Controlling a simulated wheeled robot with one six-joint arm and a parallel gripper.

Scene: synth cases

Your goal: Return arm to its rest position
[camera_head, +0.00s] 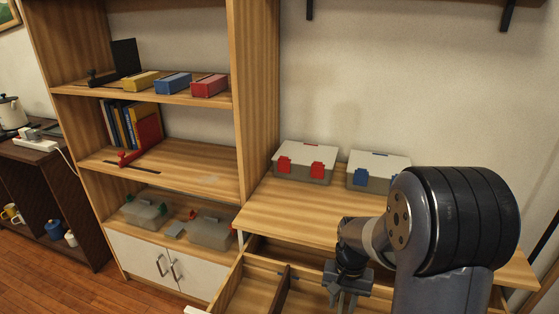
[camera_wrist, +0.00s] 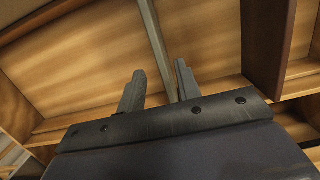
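My gripper (camera_head: 345,292) points down over an open wooden drawer (camera_head: 250,292) below the desk top, at the lower middle of the head view. In the wrist view, the two grey fingers of my gripper (camera_wrist: 161,72) stand apart with nothing held between them. A thin grey strip (camera_wrist: 155,38) runs behind the gap; its distance from the fingers is hard to tell. My arm hides part of the drawer and the right side of the desk.
A shelf unit (camera_head: 250,90) with small boxes, books and bins stands at left. A dark divider (camera_wrist: 268,45) borders the drawer compartment.

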